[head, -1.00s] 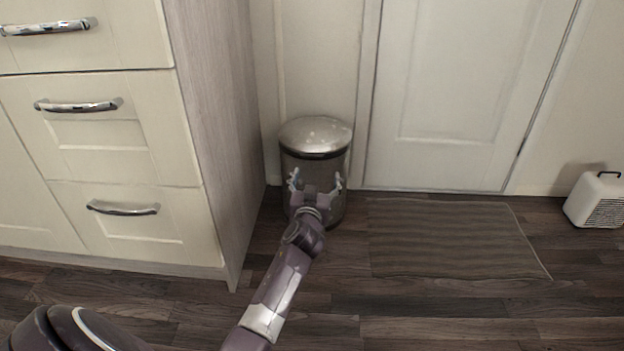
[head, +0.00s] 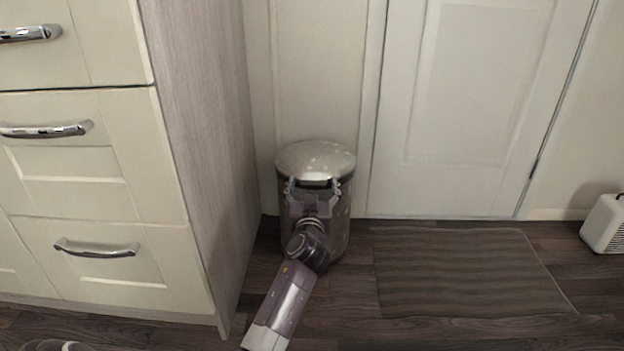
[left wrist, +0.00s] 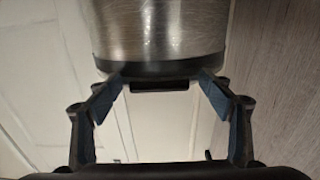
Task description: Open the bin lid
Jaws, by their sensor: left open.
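The bin is a round metal can with a domed, speckled silver lid (head: 316,158), standing on the floor beside the cabinet side. The lid is down on the bin body (head: 338,226). My left gripper (head: 313,183) is open in front of the bin, with its fingertips at the height of the dark band under the lid. In the left wrist view the metal bin (left wrist: 160,35) fills the top middle, and a small dark tab (left wrist: 160,86) on its rim lies between the open fingers of my left gripper (left wrist: 160,85). I cannot tell whether the fingertips touch the rim.
A cream drawer cabinet (head: 170,265) with metal handles stands close on the left. A white door (head: 465,90) is behind on the right. A striped mat (head: 465,270) lies right of the bin, and a white heater (head: 606,224) stands at the far right.

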